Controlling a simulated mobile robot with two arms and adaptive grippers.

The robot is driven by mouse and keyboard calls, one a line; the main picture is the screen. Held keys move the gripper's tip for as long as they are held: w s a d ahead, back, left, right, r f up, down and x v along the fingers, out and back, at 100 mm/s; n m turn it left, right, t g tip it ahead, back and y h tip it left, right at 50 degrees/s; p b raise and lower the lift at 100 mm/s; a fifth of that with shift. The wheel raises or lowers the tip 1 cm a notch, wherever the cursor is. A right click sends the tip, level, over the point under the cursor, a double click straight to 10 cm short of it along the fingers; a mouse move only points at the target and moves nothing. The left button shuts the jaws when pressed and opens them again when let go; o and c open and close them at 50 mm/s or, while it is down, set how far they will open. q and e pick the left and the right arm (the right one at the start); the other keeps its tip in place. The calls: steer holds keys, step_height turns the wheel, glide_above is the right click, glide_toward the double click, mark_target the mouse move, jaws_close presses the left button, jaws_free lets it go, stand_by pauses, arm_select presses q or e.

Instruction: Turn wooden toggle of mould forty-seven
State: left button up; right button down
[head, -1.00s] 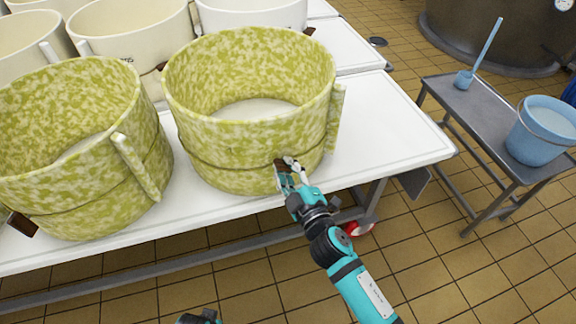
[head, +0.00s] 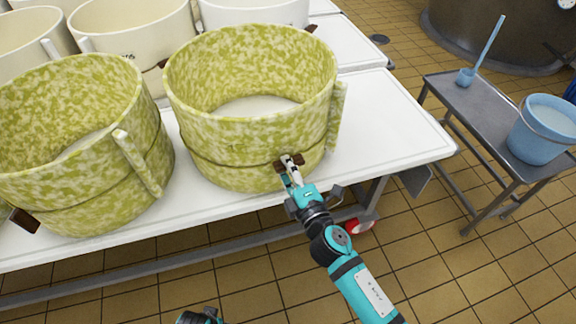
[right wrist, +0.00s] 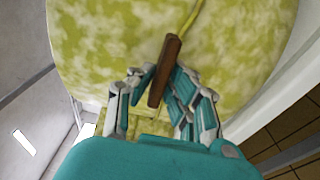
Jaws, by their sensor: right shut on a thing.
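A green and cream mottled round mould (head: 215,140) stands on the white table, with pale content inside and a cord around its side. A brown wooden toggle (head: 281,163) sits at the cord on its front right side. My right gripper (head: 289,160) is at the toggle. In the right wrist view the toggle (right wrist: 165,72) lies between the fingers of my right gripper (right wrist: 158,88), which is shut on it, and the cord runs from its far end. My left gripper (head: 205,316) shows only as a small dark part at the bottom edge. Its fingers are hidden.
A second mottled mould (head: 85,200) stands to the left, with its own toggle (head: 24,220). Cream moulds (head: 140,35) stand behind. The white table (head: 400,140) is clear to the right. A grey bench (head: 470,120) holds a blue bucket (head: 540,140).

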stand_by(0.4)
steer(key=c, duration=1.3)
jaws_free()
steer(key=shift+c, duration=0.2)
steer(key=v, duration=1.2)
steer(key=shift+f, duration=0.15)
